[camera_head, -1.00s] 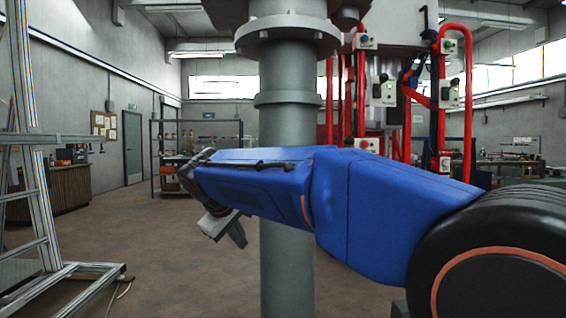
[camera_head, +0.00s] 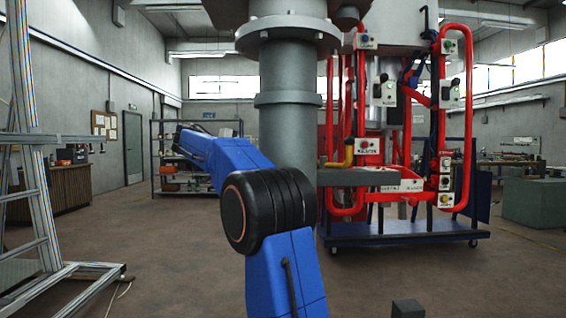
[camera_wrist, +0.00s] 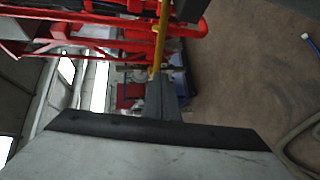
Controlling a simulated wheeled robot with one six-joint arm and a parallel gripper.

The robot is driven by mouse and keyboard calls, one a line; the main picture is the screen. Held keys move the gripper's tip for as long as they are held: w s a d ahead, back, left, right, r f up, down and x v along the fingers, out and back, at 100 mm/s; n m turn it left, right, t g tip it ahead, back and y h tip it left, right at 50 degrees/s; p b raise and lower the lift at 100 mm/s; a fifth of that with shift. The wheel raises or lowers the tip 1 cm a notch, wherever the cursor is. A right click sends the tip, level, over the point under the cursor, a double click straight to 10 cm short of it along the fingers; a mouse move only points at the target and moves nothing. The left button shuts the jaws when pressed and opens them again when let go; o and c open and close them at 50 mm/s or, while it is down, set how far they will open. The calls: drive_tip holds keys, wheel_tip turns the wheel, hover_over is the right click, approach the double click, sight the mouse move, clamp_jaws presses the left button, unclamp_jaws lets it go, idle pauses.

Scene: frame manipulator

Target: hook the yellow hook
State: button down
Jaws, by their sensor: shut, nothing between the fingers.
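The yellow hook (camera_head: 342,160) shows as a small bent yellow piece on the red frame, just right of the grey column. In the wrist view a slim yellow bar (camera_wrist: 161,35), which looks like this hook, runs down from the top edge to the tip of my gripper (camera_wrist: 164,84). My gripper is shut with its grey fingers together and nothing between them. The bar's lower end overlaps the fingertips in the picture; I cannot tell whether they touch. In the head view my gripper is hidden.
The red tubular frame (camera_head: 467,130) with switch boxes stands on a blue wheeled base (camera_head: 400,236). A thick grey column (camera_head: 285,120) rises in front of it, left. An aluminium stand (camera_head: 30,170) is at far left. Open brown floor lies between.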

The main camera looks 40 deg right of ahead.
drive_tip(key=x, duration=1.4)
drive_tip(key=shift+d+r, duration=0.1)
